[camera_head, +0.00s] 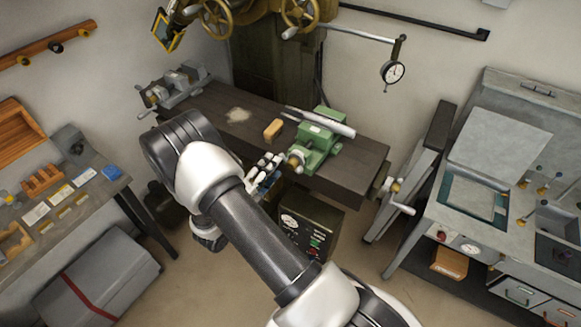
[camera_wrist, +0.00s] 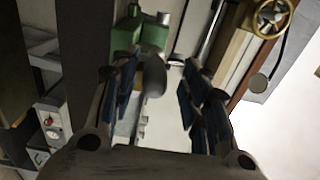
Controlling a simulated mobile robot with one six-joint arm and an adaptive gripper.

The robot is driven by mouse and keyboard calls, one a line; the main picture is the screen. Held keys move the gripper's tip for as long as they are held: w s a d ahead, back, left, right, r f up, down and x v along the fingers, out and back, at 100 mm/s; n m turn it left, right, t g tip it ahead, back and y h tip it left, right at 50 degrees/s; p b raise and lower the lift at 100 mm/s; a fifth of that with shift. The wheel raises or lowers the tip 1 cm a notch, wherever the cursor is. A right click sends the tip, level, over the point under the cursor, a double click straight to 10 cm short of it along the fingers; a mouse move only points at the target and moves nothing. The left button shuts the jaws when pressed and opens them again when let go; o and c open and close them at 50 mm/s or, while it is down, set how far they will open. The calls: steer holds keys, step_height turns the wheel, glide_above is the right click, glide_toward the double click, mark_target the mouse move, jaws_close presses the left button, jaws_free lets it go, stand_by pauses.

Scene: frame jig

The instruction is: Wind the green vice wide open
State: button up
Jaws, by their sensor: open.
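The green vice (camera_head: 316,140) stands on the dark bench top near its front edge, in the middle of the head view. Its handle hub (camera_head: 296,158) faces the front left. How far its jaws are apart is hard to tell. My gripper (camera_head: 268,170) is open just in front and left of that hub. In the wrist view, the vice's green body (camera_wrist: 150,32) shows at the top, beyond the blue-padded fingers of my gripper (camera_wrist: 163,80). A rounded dark grey piece (camera_wrist: 154,74) shows near the left finger; whether it touches is unclear.
A tan block (camera_head: 273,129) lies on the bench (camera_head: 352,172) left of the vice. A grey vice (camera_head: 181,86) stands at the bench's far left end. A dial gauge (camera_head: 393,72) hangs above the right end. A control box (camera_head: 308,222) stands below the front edge.

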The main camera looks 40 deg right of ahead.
stand_by(0.4)
steer(key=shift+v, duration=3.75)
